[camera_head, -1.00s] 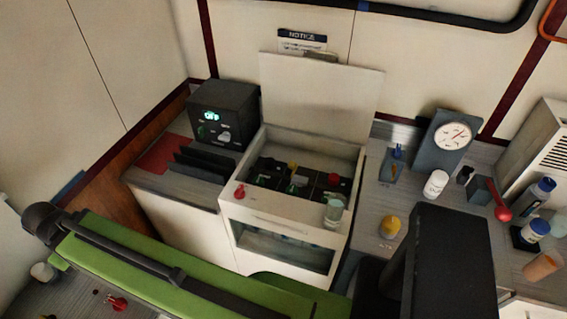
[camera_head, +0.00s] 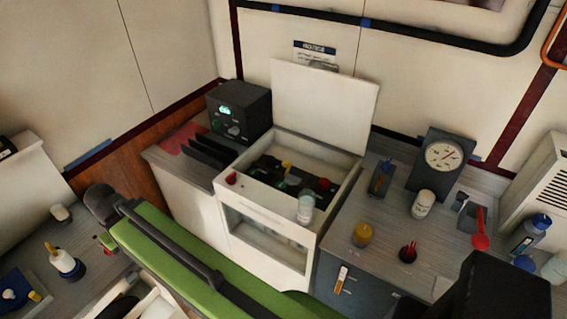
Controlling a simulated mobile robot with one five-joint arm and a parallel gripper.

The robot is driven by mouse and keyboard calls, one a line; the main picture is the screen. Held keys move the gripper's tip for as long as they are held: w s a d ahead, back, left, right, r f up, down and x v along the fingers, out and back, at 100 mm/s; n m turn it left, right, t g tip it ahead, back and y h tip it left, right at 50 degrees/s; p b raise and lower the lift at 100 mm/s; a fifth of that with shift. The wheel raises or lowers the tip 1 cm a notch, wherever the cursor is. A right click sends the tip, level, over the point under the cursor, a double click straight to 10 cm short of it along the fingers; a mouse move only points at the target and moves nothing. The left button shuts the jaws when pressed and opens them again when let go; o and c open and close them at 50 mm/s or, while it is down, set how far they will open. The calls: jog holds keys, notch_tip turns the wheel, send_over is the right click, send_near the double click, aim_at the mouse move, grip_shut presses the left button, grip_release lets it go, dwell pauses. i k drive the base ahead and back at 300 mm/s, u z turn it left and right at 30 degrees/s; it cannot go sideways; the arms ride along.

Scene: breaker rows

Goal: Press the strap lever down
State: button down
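I cannot tell for sure which part is the strap lever. A small orange-and-white upright piece (camera_head: 341,279) shows on the dark front of the right-hand counter. An open white box unit (camera_head: 262,203) with a raised lid (camera_head: 322,105) stands in the middle, with small dark, green, yellow and red parts inside. A red knob (camera_head: 231,178) sits at its front left corner. A dark block at the lower right (camera_head: 500,290) looks like part of my arm. My gripper's fingertips are not visible.
A green padded piece with a black bar (camera_head: 175,255) crosses the lower left foreground. The right counter holds a gauge (camera_head: 443,155), a white jar (camera_head: 423,204), a yellow cup (camera_head: 362,235) and several other items. A black control box (camera_head: 240,112) stands at the back left.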

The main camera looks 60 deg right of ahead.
aim_at(286, 164)
jog(key=z, duration=0.15)
jog(key=i, duration=0.95)
jog(key=u, duration=0.05)
